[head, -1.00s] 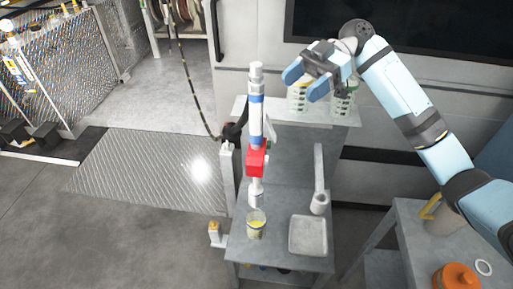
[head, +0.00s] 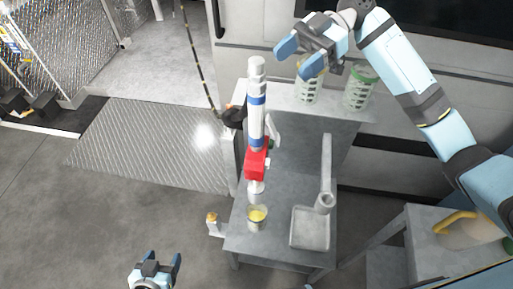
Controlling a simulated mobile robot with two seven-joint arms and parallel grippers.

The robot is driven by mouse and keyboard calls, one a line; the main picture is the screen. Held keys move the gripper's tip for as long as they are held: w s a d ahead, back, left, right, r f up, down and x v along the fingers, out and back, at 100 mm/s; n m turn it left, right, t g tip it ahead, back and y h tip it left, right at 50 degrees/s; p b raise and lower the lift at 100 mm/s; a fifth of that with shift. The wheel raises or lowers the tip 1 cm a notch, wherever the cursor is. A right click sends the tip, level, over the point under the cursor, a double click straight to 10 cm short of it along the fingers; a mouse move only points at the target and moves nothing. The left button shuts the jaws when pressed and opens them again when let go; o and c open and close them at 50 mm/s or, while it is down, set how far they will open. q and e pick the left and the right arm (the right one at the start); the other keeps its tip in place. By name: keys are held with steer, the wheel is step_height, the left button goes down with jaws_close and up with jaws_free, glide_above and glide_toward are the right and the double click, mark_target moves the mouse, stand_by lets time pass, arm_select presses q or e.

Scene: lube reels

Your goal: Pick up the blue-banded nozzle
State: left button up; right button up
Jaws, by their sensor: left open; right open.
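The blue-banded nozzle (head: 256,110) is upright over the grey bench, a white tube with blue bands. A red block (head: 256,165) is at its lower part, with a pale tip below it. A cup with yellow liquid (head: 257,218) stands just below the tip. My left gripper (head: 157,262) is at the bottom edge, open and empty, well to the lower left of the nozzle. My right gripper (head: 298,57) is open at the upper right of the nozzle, apart from it, in front of the jugs in the picture.
The grey bench (head: 275,245) carries a square tray with a handle (head: 311,228). A striped hose (head: 192,60) hangs at the left. A second table (head: 425,245) is at the right. The floor at left is clear.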

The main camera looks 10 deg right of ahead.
mark_target(264, 82)
steer(key=x, duration=0.2)
steer(key=p+x, duration=0.1)
steer(key=x, duration=0.2)
steer(key=p+x, duration=0.1)
steer(key=x, duration=0.2)
steer(key=shift+a+r, duration=0.15)
steer(key=shift+r, duration=0.2)
jaws_close()
